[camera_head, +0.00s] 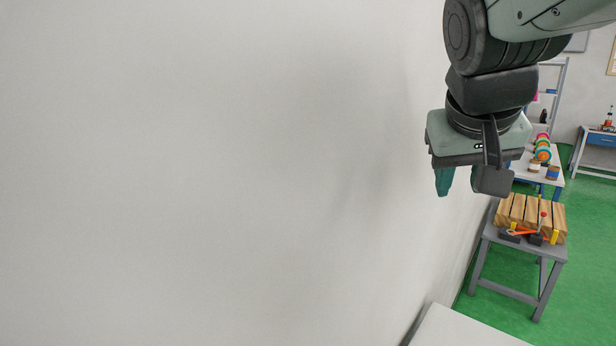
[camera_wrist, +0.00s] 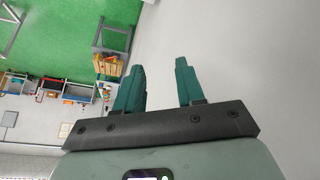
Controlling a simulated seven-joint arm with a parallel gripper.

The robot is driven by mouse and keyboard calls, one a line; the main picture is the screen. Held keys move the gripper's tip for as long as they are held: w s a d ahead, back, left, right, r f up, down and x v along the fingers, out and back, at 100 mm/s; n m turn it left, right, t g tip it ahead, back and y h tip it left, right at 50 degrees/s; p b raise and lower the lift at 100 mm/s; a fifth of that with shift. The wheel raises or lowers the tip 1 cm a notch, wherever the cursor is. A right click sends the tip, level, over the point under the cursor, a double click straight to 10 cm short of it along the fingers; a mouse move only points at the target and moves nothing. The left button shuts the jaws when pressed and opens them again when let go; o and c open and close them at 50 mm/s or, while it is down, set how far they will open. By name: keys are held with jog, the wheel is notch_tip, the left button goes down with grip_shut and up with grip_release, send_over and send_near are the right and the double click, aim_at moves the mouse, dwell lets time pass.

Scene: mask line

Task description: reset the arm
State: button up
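My gripper (camera_head: 459,182) hangs at the upper right of the head view, beside a large white wall (camera_head: 200,170). It points down, and one teal finger shows clearly while the other is mostly hidden behind a dark block on the wrist. In the wrist view both teal fingers of my gripper (camera_wrist: 160,66) stand apart with nothing between them. The gripper is open and empty.
A grey table (camera_head: 541,250) with wooden slats (camera_head: 530,212) and small tools stands below right on the green floor (camera_head: 590,270). Behind it is a white table (camera_head: 527,171) with colourful items. A white surface (camera_head: 460,330) shows at the bottom. A blue-drawered bench (camera_head: 600,140) is far right.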

jog(key=s+a+r+n+t, duration=0.2)
jog(key=s+a+r+t, duration=0.1)
jog(key=s+a, duration=0.3)
jog(key=s+a+f+g+y, duration=0.3)
jog(key=s+a+f, duration=0.2)
jog(key=f, duration=0.4)
jog(key=shift+s+a+f+n, duration=0.15)
jog(key=shift+s+a+n, duration=0.25)
jog(key=shift+a, duration=0.5)
dwell(0.4)
